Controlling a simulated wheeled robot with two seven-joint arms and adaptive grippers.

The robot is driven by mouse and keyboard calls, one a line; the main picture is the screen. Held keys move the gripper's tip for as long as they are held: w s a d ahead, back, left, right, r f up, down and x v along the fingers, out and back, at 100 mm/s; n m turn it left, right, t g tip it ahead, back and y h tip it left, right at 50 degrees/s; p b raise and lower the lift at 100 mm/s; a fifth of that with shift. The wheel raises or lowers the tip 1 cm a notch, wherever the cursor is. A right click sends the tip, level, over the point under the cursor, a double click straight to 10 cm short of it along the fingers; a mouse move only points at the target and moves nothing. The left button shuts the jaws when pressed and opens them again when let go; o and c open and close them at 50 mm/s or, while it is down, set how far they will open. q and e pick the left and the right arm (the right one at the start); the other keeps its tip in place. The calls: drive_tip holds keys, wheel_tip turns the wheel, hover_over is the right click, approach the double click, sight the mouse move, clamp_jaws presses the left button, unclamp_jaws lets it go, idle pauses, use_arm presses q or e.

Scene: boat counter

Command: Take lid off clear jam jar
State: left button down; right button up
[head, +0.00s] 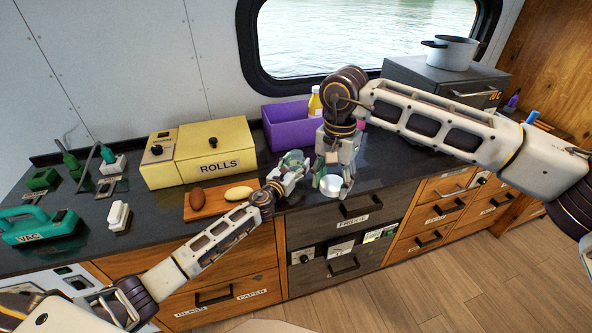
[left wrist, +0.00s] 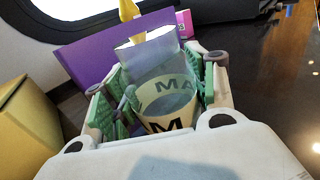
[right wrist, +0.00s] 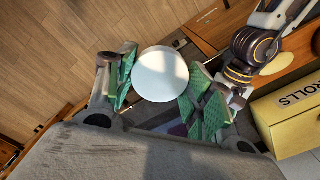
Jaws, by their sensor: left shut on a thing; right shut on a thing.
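The clear jam jar (left wrist: 155,75), with a cream band of dark letters, is between the green pads of my left gripper (left wrist: 155,110). In the head view the jar (head: 293,158) is small and partly hidden by that gripper (head: 294,168), which is shut on it. A round white lid (right wrist: 160,74) is between the green pads of my right gripper (right wrist: 160,90), which is shut on it. In the head view the lid (head: 330,187) is to the right of the jar and apart from it, low in the right gripper (head: 333,180) near the counter's front edge.
A purple bin (head: 291,128) with a yellow bottle (head: 314,103) stands behind the grippers. A yellow ROLLS box (head: 214,149) and a wooden board (head: 205,205) with two rolls are to the left. A grey cabinet with a pot (head: 453,52) is at right.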

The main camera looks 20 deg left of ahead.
use_arm(q)
drive_tip(key=shift+f+b, duration=0.35)
drive_tip(key=shift+f, duration=0.65)
use_arm(e)
drive_tip(key=shift+f, duration=0.5)
drive_tip(key=shift+f, duration=0.1)
use_arm(q)
drive_tip(key=shift+c, duration=2.4)
unclamp_jaws()
drive_tip(key=shift+f, duration=0.15)
drive_tip(key=shift+r, duration=0.2)
